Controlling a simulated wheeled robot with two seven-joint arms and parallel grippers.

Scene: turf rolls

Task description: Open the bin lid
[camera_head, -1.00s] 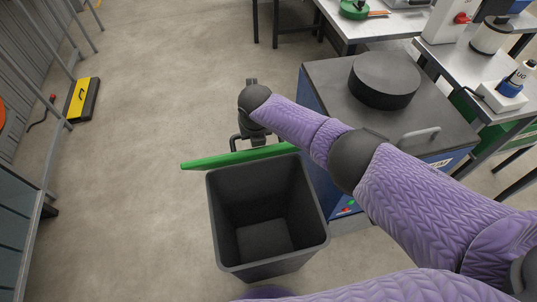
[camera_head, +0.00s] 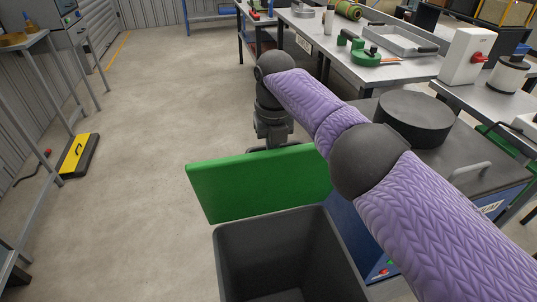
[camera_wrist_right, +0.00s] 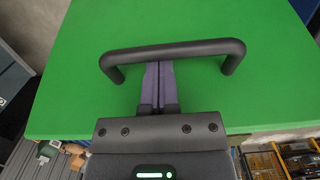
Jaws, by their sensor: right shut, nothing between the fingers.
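The bin (camera_head: 290,250) is dark grey and open-topped, at the bottom middle of the head view. Its green lid (camera_head: 258,183) stands raised at the far rim, with its broad inner face towards me. In the right wrist view, the lid's outer face (camera_wrist_right: 75,60) fills most of the picture and carries a black bar handle (camera_wrist_right: 190,49). My right gripper (camera_wrist_right: 158,72) is shut and empty, with its fingertips at the handle bar, seemingly tucked under it. In the head view my right arm reaches over to behind the lid, and the fingers are hidden there. My left gripper is out of view.
A blue cabinet with a grey top (camera_head: 450,150) and a black round block (camera_head: 413,118) stands right of the bin. Workbenches (camera_head: 345,55) with tools are behind it. A yellow-black floor sign (camera_head: 78,156) lies at left. The floor behind and left of the lid is clear.

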